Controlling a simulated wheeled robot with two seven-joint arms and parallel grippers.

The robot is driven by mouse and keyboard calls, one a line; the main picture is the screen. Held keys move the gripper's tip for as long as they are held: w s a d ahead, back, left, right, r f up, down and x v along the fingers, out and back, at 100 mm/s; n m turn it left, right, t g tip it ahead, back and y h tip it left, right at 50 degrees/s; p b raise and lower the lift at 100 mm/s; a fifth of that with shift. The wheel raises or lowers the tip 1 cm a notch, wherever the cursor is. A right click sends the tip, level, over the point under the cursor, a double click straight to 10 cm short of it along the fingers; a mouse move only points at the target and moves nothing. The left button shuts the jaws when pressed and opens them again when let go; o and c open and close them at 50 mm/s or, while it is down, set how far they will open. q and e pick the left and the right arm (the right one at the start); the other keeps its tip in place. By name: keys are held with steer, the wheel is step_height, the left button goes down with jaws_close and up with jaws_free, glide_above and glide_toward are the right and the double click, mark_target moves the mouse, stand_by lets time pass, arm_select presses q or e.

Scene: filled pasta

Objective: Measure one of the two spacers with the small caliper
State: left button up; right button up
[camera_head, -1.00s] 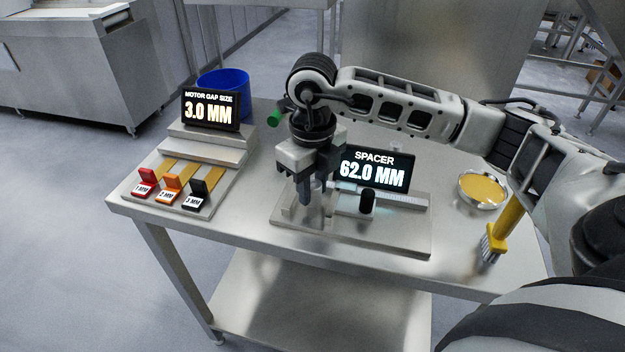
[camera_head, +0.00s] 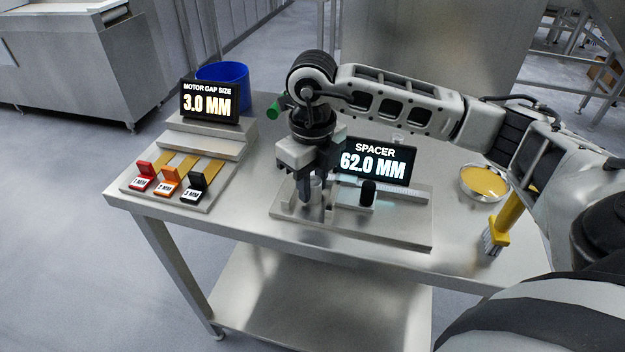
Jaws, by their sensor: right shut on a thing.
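My right gripper (camera_head: 316,203) points straight down over the left part of the metal caliper plate (camera_head: 400,238). It is shut on a pale grey cylinder (camera_head: 316,188), which looks like a spacer; the fingers hide much of it. The small caliper's pale bar (camera_head: 412,192) runs along the plate to the right, with a black upright knob (camera_head: 368,193) in front. The gripper hides the caliper's left part, so I cannot tell whether the cylinder touches its jaws. A display (camera_head: 375,164) behind reads "SPACER 62.0 MM". I cannot make out a second spacer. My left gripper is out of view.
At left, a stepped stand carries a "MOTOR GAP SIZE 3.0 MM" display (camera_head: 210,102) and red, orange and black labelled pieces (camera_head: 168,183). A blue bin (camera_head: 223,78) stands behind. A round yellow-filled dish (camera_head: 484,183) and yellow-handled brush (camera_head: 503,228) lie at right.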

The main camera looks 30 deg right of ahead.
steer(key=o, duration=1.1)
step_height(320, 180, up, 16)
steer(key=p, duration=0.1)
steer(key=shift+s+f, duration=0.1)
